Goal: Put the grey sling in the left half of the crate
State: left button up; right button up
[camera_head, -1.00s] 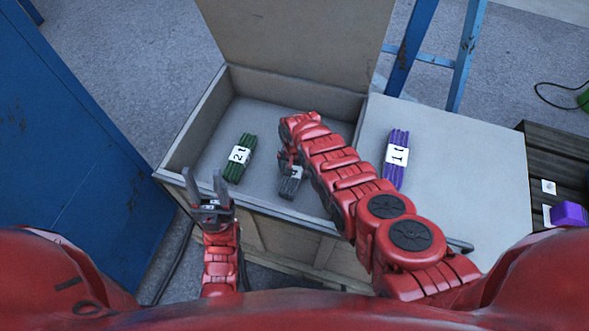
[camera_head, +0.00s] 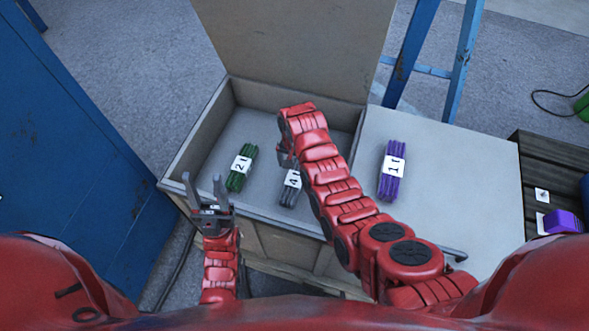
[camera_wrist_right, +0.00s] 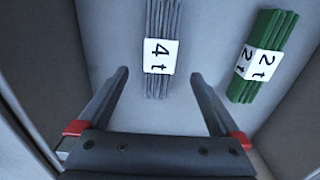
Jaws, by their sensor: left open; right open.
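The grey sling (camera_head: 290,188), with a white "4 t" label, lies on the crate floor to the right of the green sling; it also shows in the right wrist view (camera_wrist_right: 161,25). The open crate (camera_head: 178,166) has its lid up at the back. My right gripper (camera_head: 285,158) is over the crate, partly hidden by its arm. In the right wrist view its jaws (camera_wrist_right: 160,82) are open and empty, with the grey sling ahead between and beyond the fingertips. My left gripper (camera_head: 205,184) is open and empty at the crate's front left edge.
A green sling (camera_head: 240,168) labelled "2 t" lies in the crate's left part. A purple sling (camera_head: 392,172) labelled "1 t" lies on the pale top (camera_head: 455,190) to the right. A blue ladder (camera_head: 410,55) stands behind, and a blue panel (camera_head: 70,150) stands at the left.

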jog(key=shift+r, duration=1.05)
